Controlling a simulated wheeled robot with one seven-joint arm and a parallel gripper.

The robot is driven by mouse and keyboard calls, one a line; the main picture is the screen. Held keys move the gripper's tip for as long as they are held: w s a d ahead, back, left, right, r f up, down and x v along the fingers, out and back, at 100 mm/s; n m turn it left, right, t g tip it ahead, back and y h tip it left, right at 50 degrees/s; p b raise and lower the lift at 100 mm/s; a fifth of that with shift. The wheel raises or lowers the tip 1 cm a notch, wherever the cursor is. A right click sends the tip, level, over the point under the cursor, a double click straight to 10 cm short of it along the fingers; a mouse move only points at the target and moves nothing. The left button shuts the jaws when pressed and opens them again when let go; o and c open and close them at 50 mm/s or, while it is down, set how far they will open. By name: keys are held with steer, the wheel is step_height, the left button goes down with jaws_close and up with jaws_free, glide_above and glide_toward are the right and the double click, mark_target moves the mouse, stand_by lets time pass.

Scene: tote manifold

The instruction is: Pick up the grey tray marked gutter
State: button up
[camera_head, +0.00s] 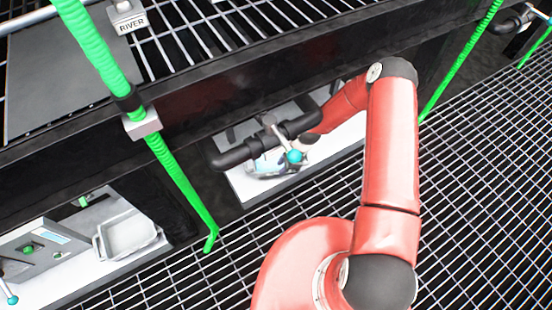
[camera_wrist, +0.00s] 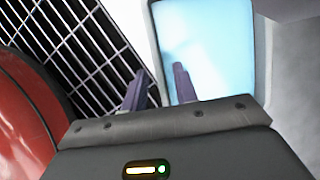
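A pale tray with a light blue inside (camera_wrist: 205,45) lies just ahead of my gripper (camera_wrist: 160,70) in the wrist view. The two dark fingers stand apart, with a pale edge strip showing between them. The right finger is in front of the blue area and the left one in front of the grating. I cannot tell whether they touch the tray. In the head view, a bluish tray (camera_head: 265,168) shows partly in the middle recess, where my arm reaches in. Pipework and arm hide most of it and my gripper there. No gutter mark is readable.
A black pipe (camera_head: 240,154) with a turquoise-knobbed lever (camera_head: 294,156) crosses the recess opening. Another grey tray (camera_head: 128,236) sits in the left recess beside a panel with a green button. A green hose (camera_head: 180,180) hangs between the recesses. A label above reads RIVER (camera_head: 131,23).

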steer(key=x, duration=0.3)
steer(key=shift+a+f, duration=0.1)
steer(key=shift+f, duration=0.25)
jaws_close()
steer(key=shift+r, duration=0.1)
stand_by(1.0)
